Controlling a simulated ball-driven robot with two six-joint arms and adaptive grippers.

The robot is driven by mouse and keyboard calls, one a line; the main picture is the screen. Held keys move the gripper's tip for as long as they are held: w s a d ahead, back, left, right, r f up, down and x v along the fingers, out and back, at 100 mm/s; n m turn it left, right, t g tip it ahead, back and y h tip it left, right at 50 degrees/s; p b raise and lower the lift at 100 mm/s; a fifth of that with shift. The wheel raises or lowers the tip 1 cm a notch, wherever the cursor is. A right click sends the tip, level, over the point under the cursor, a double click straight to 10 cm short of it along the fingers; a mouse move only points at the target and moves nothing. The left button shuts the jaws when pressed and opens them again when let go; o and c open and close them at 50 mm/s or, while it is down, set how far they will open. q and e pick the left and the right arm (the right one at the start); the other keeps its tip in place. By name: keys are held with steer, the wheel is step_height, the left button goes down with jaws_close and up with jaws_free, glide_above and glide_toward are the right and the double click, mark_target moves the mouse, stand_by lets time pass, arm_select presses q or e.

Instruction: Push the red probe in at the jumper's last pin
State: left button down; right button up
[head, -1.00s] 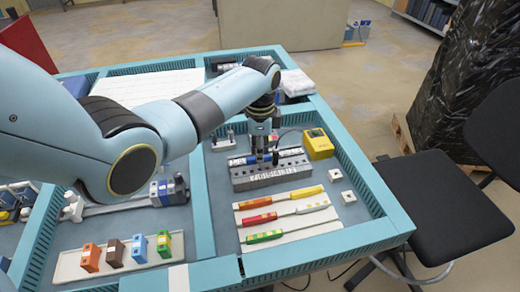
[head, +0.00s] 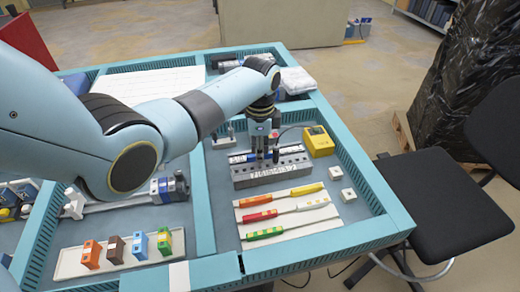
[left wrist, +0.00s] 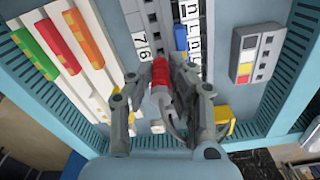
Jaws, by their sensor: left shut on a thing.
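My left gripper (head: 267,155) points down over the grey terminal block (head: 262,180). In the left wrist view its two fingers (left wrist: 162,95) are shut on the red probe (left wrist: 160,75), whose red body shows between them. The probe's tip is hidden, so I cannot tell whether it touches a pin. The block's face carries white number labels. My right gripper is not in view.
A yellow box (head: 318,142) with a dark cable stands behind the block to the right. Coloured sticks (head: 262,215) lie on white holders in front. Two small white blocks (head: 341,180) sit at the right. The teal tray rim (head: 372,175) bounds this compartment.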

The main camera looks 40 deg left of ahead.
arm_select(q)
steer(key=shift+f, duration=0.15)
steer(key=shift+f+b, duration=0.7)
steer(key=shift+f, duration=0.05)
stand_by(0.3)
steer(key=c, duration=1.2)
jaws_free()
steer(key=shift+o, duration=0.5)
steer(key=o, duration=0.3)
steer(key=shift+o, duration=0.2)
